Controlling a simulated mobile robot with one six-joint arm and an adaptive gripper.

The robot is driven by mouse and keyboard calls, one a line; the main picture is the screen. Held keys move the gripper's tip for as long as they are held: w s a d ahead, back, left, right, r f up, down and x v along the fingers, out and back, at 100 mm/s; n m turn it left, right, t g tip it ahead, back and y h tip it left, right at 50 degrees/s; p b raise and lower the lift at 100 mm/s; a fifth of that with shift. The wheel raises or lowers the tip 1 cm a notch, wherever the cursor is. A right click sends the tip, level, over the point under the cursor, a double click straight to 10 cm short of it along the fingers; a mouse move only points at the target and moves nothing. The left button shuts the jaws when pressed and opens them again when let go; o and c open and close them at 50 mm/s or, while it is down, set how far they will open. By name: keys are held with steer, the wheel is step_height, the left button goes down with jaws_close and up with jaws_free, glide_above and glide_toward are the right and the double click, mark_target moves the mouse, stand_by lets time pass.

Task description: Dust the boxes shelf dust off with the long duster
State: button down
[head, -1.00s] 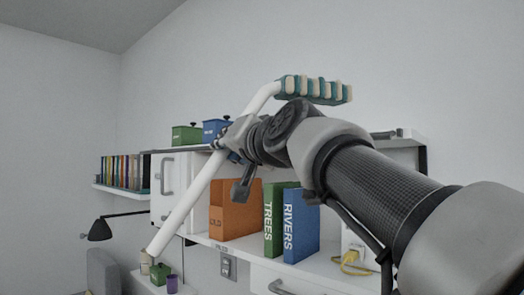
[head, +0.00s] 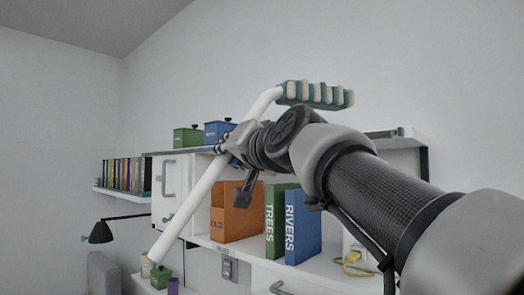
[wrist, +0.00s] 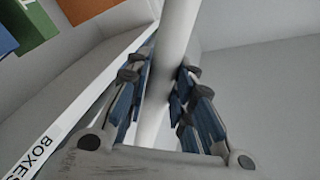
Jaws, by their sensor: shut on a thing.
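The long duster has a white handle (head: 186,214) and a teal and cream striped head (head: 316,94). My gripper (head: 224,148) is shut on the handle, which slants from lower left to upper right. The wrist view shows the handle (wrist: 170,45) between my gripper's fingers (wrist: 162,82). The duster head is up at the right, in front of the wall and above the shelf unit. A white shelf edge with a BOXES label (wrist: 32,156) shows in the wrist view. A green box (head: 188,138) and a blue box (head: 217,132) stand on the unit's top shelf. I cannot make out any dust.
An orange folder (head: 236,212), a green TREES binder (head: 277,225) and a blue RIVERS binder (head: 303,226) stand on the shelf below. A row of books (head: 125,175) and a black lamp (head: 100,232) are at the left. The air above the unit is open.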

steer(key=shift+f+b, duration=2.45)
steer(key=shift+f, duration=0.2)
steer(key=shift+f+b, duration=0.95)
steer(key=shift+f, duration=0.05)
